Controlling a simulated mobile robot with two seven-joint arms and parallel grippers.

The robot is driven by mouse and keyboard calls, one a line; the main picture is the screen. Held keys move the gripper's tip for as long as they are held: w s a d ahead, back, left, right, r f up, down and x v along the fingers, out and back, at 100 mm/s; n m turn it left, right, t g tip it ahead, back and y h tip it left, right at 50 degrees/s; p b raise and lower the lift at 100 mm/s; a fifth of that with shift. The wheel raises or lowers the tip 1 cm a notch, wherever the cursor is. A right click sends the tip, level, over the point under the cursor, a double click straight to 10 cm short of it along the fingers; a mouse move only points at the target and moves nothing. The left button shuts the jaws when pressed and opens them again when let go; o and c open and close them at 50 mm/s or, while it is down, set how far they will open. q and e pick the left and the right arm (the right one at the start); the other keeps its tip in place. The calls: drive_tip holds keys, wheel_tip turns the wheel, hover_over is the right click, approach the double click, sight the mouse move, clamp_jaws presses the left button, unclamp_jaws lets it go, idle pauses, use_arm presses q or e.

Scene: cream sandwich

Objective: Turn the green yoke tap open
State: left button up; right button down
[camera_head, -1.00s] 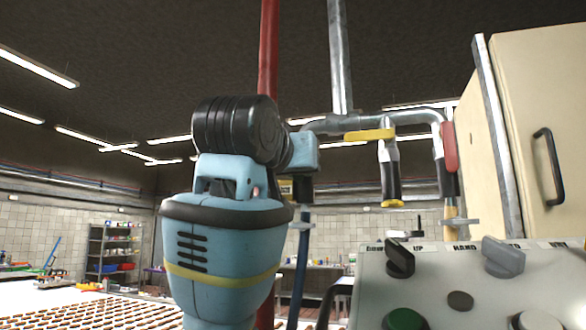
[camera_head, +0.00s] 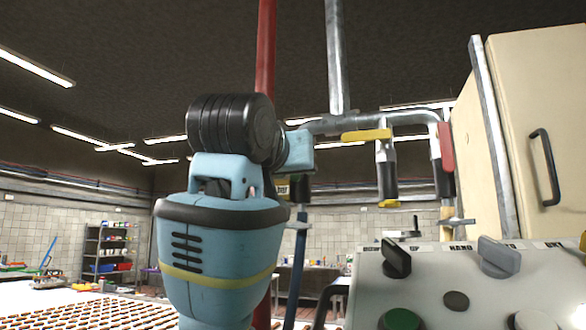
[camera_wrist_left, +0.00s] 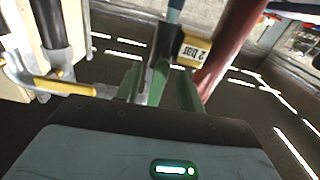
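My right gripper is in neither view.
A yellow-handled tap (camera_head: 366,135) and a red-handled tap (camera_head: 446,147) hang to the right on the pipe. A red pipe (camera_head: 265,50) rises behind my wrist. A yellow tag (camera_wrist_left: 194,49) is close by. A control panel (camera_head: 440,282) and cream cabinet (camera_head: 540,100) stand right.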

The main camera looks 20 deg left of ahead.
use_arm(q)
drive_tip(key=s, duration=0.7)
drive_tip(key=shift+s+d, duration=0.25)
idle(0.3)
